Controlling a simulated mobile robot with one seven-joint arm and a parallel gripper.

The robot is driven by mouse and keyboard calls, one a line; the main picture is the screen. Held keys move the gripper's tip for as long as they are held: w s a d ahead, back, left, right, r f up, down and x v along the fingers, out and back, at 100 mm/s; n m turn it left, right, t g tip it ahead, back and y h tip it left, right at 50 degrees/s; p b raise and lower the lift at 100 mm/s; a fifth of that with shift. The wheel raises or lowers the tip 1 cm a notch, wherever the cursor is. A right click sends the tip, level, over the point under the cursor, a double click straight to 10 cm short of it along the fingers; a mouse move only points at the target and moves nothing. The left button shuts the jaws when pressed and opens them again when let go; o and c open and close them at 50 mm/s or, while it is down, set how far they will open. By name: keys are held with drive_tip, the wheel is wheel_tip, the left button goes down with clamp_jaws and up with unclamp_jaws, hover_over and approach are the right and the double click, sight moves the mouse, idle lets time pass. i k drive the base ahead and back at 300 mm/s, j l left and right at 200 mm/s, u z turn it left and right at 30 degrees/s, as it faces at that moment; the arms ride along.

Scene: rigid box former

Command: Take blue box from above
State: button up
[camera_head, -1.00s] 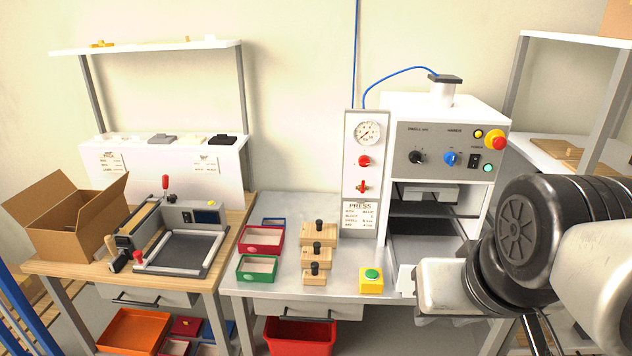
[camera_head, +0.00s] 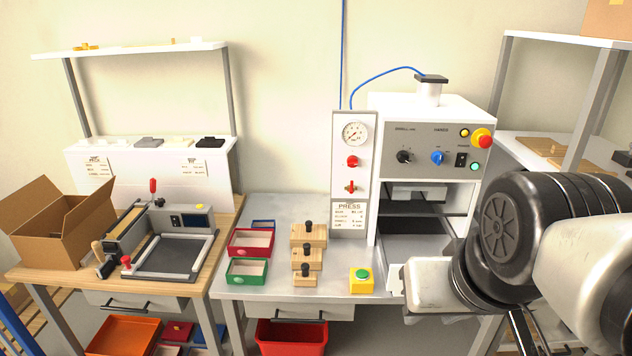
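A small blue box (camera_head: 263,223) sits on the grey table behind a red box (camera_head: 251,241), left of the wooden blocks. It is largely hidden by the red box, with mainly its rim showing. A green box (camera_head: 247,271) stands in front of the red one. My gripper (camera_head: 442,286) is at the lower right, in front of the press, well to the right of the blue box. Its fingers do not show clearly, and I see nothing held.
Wooden blocks with black knobs (camera_head: 306,258) and a yellow button box (camera_head: 361,280) stand on the table. The press (camera_head: 428,150) rises at the back right. A box-forming fixture (camera_head: 170,245) and an open carton (camera_head: 60,225) are on the left bench.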

sight(262, 223)
drive_tip(key=u, duration=0.6)
drive_tip(key=k+j+z, duration=0.1)
drive_tip(key=i+j+z, duration=0.15)
drive_tip(key=i+j, duration=0.35)
drive_tip(key=i+j+z, duration=0.2)
drive_tip(key=i+j, duration=0.2)
drive_tip(key=j, duration=0.15)
drive_tip(key=i+j+z, duration=0.15)
drive_tip(key=i+j, duration=0.3)
drive_tip(key=j, duration=0.15)
